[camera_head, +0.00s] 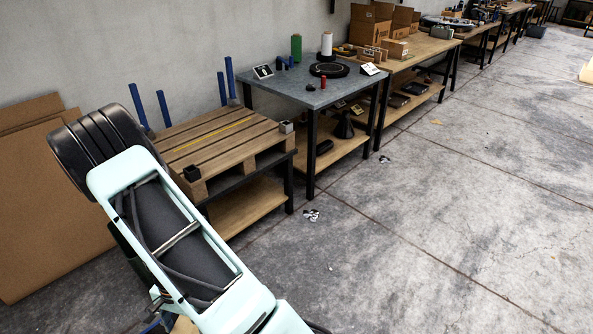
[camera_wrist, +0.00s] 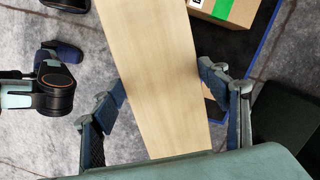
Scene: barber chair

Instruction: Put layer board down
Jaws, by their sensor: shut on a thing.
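The layer board is a pale wooden board (camera_wrist: 160,45) in the wrist view, running from the top edge down to my wrist housing. My gripper (camera_wrist: 162,82) has one finger on each long side of the board and is shut on it. The board's far end lies beyond the top of the wrist view. In the head view my arm covers the lower left and hides my gripper. A small tan patch shows at the bottom edge there, too little to tell if it is the board.
In the wrist view a cardboard box with green tape (camera_wrist: 228,12) lies on a dark, blue-edged surface (camera_wrist: 266,42). The head view shows a pallet (camera_head: 215,140) on a low table, a grey-topped table (camera_head: 290,90), cardboard sheets (camera_head: 40,215) against the wall, and open concrete floor at right.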

